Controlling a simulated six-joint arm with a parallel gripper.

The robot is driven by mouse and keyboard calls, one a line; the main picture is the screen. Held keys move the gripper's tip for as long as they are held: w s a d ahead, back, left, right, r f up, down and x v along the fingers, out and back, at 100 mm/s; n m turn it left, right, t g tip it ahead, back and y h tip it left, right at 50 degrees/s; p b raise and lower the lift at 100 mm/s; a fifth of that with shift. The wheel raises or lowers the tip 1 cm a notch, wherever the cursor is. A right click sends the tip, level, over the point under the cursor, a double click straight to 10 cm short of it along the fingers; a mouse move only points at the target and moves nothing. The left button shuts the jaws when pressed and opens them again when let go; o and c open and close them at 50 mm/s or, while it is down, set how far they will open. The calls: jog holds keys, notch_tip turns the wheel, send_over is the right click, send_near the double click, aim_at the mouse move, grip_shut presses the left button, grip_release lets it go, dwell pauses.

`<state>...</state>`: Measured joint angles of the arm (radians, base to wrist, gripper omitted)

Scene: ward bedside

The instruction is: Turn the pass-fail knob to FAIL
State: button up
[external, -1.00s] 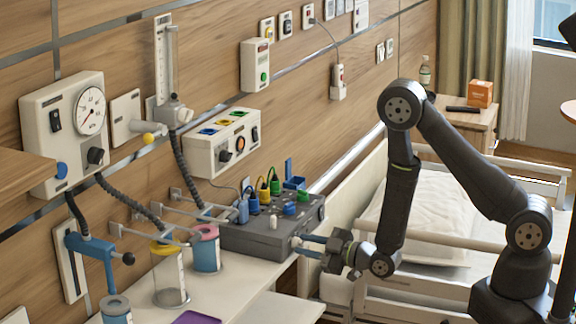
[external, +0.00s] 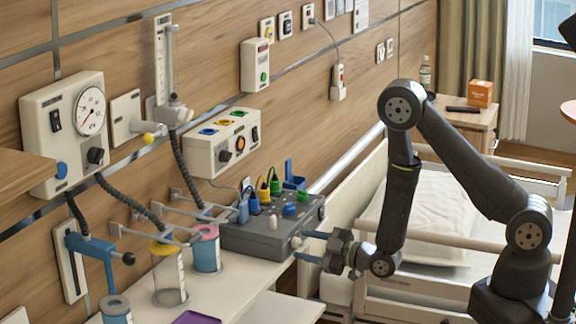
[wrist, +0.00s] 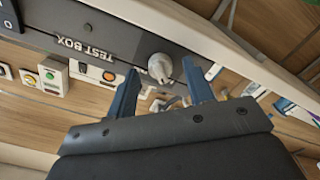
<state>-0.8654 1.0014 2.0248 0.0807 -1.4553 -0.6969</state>
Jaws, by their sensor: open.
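The grey test box (external: 262,240) stands on the white bedside surface; "TEST BOX" reads upside down on its face in the wrist view (wrist: 85,38). A pale knob (external: 296,242) sticks out of the face towards my gripper. In the wrist view the knob (wrist: 160,68) lies between my two blue fingers, with a gap on both sides. I cannot read any PASS or FAIL marking. My gripper (external: 302,246) is open, empty and close to this face. A second pale knob (external: 273,222) stands on the box's top.
Coloured plugs with cables (external: 263,192) stand on the box's top. Canisters (external: 170,275) stand to its left and a wall unit (external: 221,142) hangs above. The bed (external: 415,225) and its rails lie behind my arm.

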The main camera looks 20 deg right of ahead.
jog(key=v, duration=1.7)
jog(key=shift+s+d+r, duration=0.1)
jog(key=shift+w, duration=0.2)
jog(key=c, duration=0.6)
jog(key=w+a+f+m+h, duration=0.1)
jog(key=w, duration=0.2)
jog(key=w+a+f+m+g+h, duration=0.1)
jog(key=w+f+h, duration=0.1)
jog(key=w, duration=0.2)
jog(key=w+a+f+m+h, duration=0.1)
jog(key=w+f+h, duration=0.1)
jog(key=w, duration=0.1)
jog(key=shift+w+a+g, duration=0.3)
jog(key=shift+w+a, duration=0.05)
jog(key=shift+a, duration=0.05)
grip_shut()
jog(key=w+a+r+m+g+h, duration=0.3)
jog(key=w+r+m+g, duration=0.1)
jog(key=w+r+g, duration=0.35)
notch_tip(320, 180, up, 13)
jog(key=s+d+g, duration=0.1)
jog(key=s+g, duration=0.1)
jog(key=g, duration=0.1)
jog(key=s+x, duration=0.2)
jog(key=x, duration=1.1)
jog(key=shift+s+a, duration=0.15)
jog(key=shift+s, duration=0.25)
